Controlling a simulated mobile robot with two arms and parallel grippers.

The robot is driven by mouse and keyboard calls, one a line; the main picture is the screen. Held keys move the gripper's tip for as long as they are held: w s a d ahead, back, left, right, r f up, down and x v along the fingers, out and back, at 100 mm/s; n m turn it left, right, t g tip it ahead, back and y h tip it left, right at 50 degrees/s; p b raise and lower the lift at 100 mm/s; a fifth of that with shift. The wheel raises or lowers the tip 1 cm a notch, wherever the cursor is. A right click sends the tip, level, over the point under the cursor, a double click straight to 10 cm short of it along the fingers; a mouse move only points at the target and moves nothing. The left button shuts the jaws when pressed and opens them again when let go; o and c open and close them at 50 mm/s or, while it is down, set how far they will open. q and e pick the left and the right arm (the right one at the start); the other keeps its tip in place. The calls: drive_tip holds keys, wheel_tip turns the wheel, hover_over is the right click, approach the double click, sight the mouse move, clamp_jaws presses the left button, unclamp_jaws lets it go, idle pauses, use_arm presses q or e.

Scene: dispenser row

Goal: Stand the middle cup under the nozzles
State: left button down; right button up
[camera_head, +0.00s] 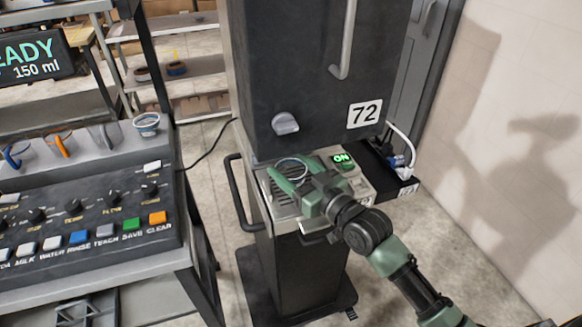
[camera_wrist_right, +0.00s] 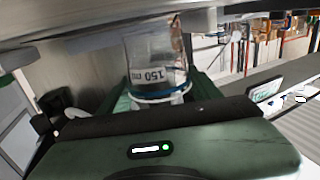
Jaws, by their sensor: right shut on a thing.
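A clear cup (camera_head: 292,165) is between the green fingers of my right gripper (camera_head: 294,178), over the slotted metal drip tray (camera_head: 284,205) below the dark cabinet numbered 72. In the right wrist view the same cup (camera_wrist_right: 155,62) shows a "150 ml" label and a blue band, with the gripper (camera_wrist_right: 160,100) shut on it. The head view shows mostly its rim, so I cannot tell whether its base touches the tray. The nozzles are not clearly visible. My left gripper is not in view.
The dark cabinet (camera_head: 310,105) with a grey knob (camera_head: 285,123) overhangs the tray. A green ON indicator (camera_head: 342,160) is beside it. A black side handle (camera_head: 236,195) sticks out left of the tray.

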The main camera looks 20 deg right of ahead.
sight(300, 180)
drive_tip(key=shift+f, duration=0.5)
drive_tip(key=o, duration=1.6)
drive_tip(key=shift+o, duration=0.2)
drive_tip(key=shift+s, duration=0.1)
drive_tip(key=b+v, duration=0.1)
drive_tip(key=v, duration=0.5)
drive_tip(key=shift+s+f+b, duration=0.1)
drive_tip(key=shift+s+b, duration=0.05)
drive_tip(key=shift+b, duration=0.15)
drive_tip(key=shift+s+d, duration=0.3)
drive_tip(key=shift+s, duration=0.3)
drive_tip(key=shift+s, duration=0.1)
